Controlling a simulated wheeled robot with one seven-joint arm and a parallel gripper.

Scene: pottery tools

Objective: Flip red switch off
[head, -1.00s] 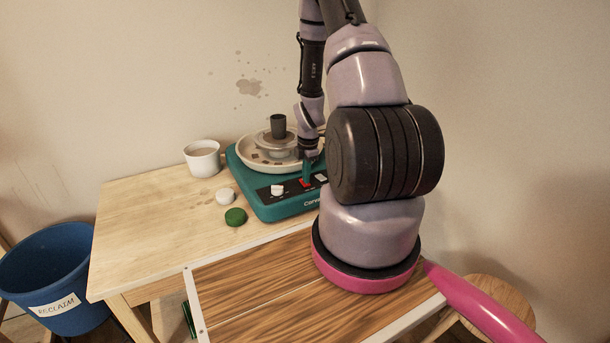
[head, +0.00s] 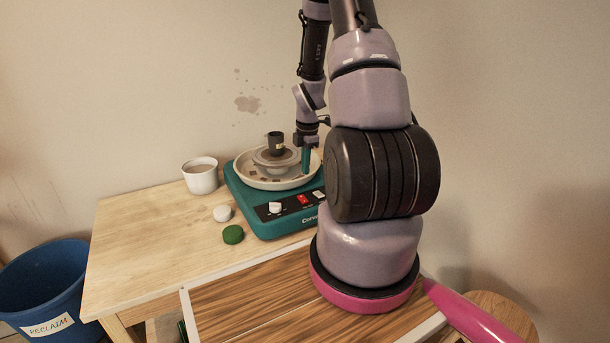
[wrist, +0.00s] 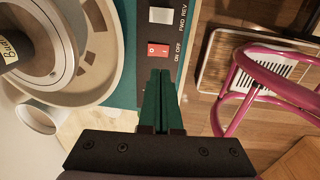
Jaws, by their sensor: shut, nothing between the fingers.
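The red switch (head: 303,199) is on the front panel of the teal pottery wheel (head: 262,226). It also shows in the wrist view (wrist: 158,50), beside the ON OFF label. I cannot tell for sure which side of the rocker is pressed down. My gripper (head: 306,172) is shut and empty, pointing down above the panel, with its green fingers apart from the switch in the head view. In the wrist view the closed fingertips (wrist: 160,73) lie just below the switch in the picture, and the switch is in plain sight.
A white knob (head: 275,208) and a white FWD REV switch (wrist: 161,15) flank the red switch. The wheel's basin (head: 262,183) holds a dark cup (head: 275,142). A mug (head: 200,177), a white lump (head: 222,213) and a green one (head: 233,234) stand left.

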